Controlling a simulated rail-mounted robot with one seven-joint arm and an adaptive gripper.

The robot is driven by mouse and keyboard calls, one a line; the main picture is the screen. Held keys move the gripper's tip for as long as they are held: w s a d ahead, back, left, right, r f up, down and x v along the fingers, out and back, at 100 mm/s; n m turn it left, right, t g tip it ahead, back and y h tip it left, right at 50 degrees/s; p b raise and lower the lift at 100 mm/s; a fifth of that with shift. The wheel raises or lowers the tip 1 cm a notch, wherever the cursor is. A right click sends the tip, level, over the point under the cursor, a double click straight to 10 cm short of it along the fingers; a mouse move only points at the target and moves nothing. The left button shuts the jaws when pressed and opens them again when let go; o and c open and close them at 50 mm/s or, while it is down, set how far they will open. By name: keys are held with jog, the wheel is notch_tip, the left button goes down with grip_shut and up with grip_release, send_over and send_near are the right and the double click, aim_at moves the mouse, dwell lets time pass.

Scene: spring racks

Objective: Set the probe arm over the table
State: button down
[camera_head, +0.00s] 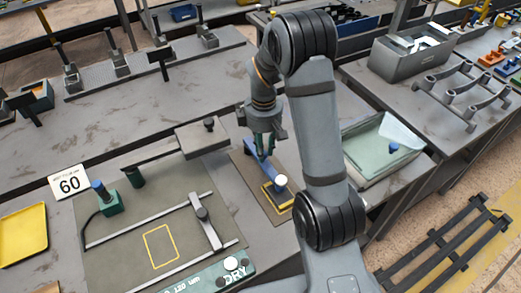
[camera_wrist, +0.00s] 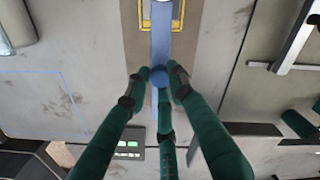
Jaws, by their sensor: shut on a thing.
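My gripper (camera_head: 263,150) points down over a brown strip of mat (camera_head: 254,187) near the middle of the bench. In the wrist view, the bar's far end reaches into the yellow outline (camera_wrist: 201,29). The fingers partly hide the bar in the head view.
To the left, a grey block (camera_head: 204,140) sits beside a dark bar and green post (camera_head: 135,177). A fixture plate with rails (camera_head: 207,222) and a yellow outline lies in front. A pale green tray (camera_head: 368,160) stands right, close to my arm.

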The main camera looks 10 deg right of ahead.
jog(key=shift+a, duration=0.1)
jog(key=c, duration=1.5)
grip_release()
jog(key=shift+r, duration=0.1)
notch_tip(320, 180, up, 12)
jog(key=shift+f, duration=0.1)
jog(key=shift+f, duration=0.15)
notch_tip(320, 180, down, 12)
jog(key=shift+r, duration=0.15)
jog(key=shift+a, duration=0.1)
jog(key=shift+d, duration=0.3)
